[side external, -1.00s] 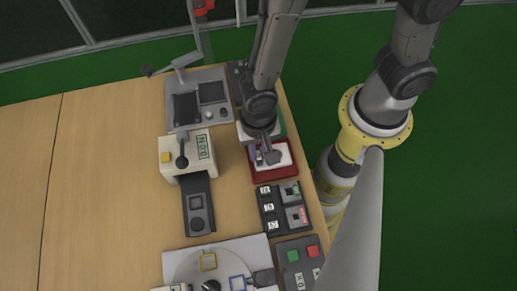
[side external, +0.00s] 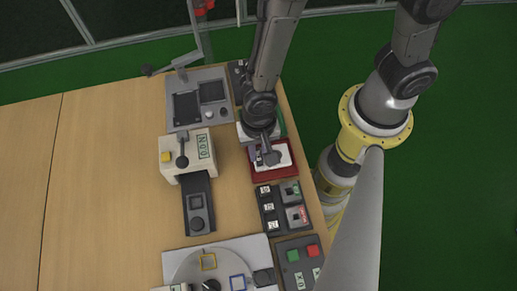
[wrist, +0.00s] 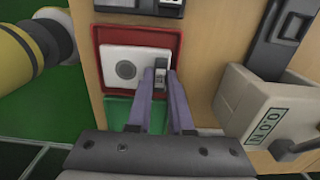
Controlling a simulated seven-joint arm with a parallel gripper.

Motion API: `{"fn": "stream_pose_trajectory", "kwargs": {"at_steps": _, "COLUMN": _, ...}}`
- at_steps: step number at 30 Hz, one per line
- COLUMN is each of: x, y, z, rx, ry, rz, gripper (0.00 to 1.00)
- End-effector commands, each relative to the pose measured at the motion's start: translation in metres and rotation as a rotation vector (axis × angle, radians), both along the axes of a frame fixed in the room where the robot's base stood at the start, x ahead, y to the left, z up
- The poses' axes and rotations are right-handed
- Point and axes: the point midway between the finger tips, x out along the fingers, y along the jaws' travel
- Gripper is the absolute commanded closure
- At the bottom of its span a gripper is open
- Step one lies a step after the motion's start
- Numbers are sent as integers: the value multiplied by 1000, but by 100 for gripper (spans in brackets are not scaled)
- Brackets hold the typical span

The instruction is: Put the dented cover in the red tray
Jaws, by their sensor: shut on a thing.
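The red tray (side external: 276,176) is near the table's right edge in the side view; its rim also shows in the wrist view (wrist: 140,33). A white plate with a round grey mark, which looks like the dented cover (wrist: 112,80), is within the tray's rim; it also shows in the side view (side external: 285,154). My gripper (wrist: 161,82) is over the tray with its purple fingers closed around a small grey and dark piece at the plate's edge. I cannot tell whether that piece is fixed to the plate. The wrist partly hides the tray in the side view.
A green tray (wrist: 119,113) adjoins the red one. A cream tester with a lever (side external: 188,158) stands to the left, and a black switch panel (side external: 271,218) is close in front. A turntable (side external: 220,268) is at the front. The table's left side is clear.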

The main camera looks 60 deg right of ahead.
Motion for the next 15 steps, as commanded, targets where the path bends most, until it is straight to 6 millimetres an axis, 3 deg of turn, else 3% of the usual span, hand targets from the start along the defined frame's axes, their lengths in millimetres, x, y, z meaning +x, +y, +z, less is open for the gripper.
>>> {"fn": "stream_pose_trajectory", "kwargs": {"at_steps": 15, "x": 0, "y": 0, "z": -7, "rx": -1, "ry": 1, "rz": 0, "gripper": 100}}
